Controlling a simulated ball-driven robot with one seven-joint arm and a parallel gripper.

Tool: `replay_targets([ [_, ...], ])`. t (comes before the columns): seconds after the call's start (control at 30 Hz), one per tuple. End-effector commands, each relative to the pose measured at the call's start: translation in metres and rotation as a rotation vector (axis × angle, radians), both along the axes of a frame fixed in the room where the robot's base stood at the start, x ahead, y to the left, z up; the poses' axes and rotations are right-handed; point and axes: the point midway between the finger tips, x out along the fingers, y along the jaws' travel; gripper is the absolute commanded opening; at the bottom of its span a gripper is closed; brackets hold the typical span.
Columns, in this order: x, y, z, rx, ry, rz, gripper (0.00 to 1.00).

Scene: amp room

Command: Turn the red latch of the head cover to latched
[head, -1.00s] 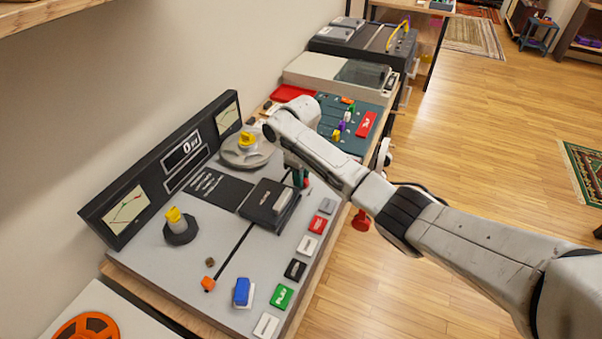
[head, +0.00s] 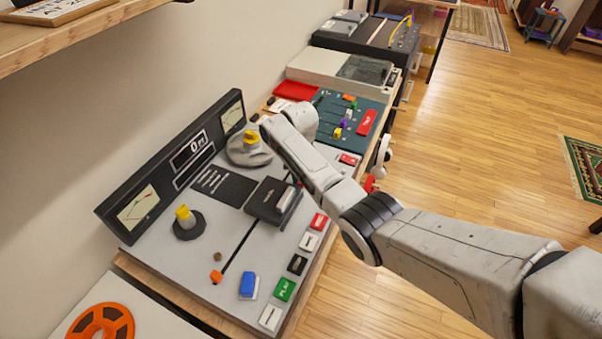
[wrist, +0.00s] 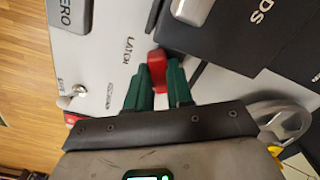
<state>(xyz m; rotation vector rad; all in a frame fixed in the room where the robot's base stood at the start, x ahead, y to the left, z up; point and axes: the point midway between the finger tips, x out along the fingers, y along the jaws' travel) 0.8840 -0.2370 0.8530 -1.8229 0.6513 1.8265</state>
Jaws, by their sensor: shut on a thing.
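The red latch (wrist: 158,65) sits beside the printed word LATCH in the wrist view. My gripper (wrist: 160,78) has its two green fingers on either side of it, shut on it. The fingers hide part of the latch, so its exact angle is hard to tell. The black head cover (wrist: 232,32), lettered in white, lies just right of the latch. In the head view the head cover (head: 268,198) sits on the grey tape deck (head: 205,262), and my arm hides the latch and fingertips.
An upright meter panel (head: 172,168) stands along the deck's wall side. Two yellow-topped hubs (head: 187,222) (head: 249,140) rise from the deck. Several coloured buttons (head: 284,289) line the front edge. A green fader panel (head: 350,122) lies beyond.

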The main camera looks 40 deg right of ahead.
Motion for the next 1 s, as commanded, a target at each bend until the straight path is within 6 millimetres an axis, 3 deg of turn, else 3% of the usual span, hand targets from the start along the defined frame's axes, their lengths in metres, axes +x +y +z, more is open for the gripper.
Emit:
replay_targets([
  [0.5, 0.0056, 0.0033, 0.0013, -0.002, -0.004, -0.414, 0.0],
  [1.0, 0.0073, 0.0028, 0.002, -0.003, -0.007, -0.551, 0.0],
])
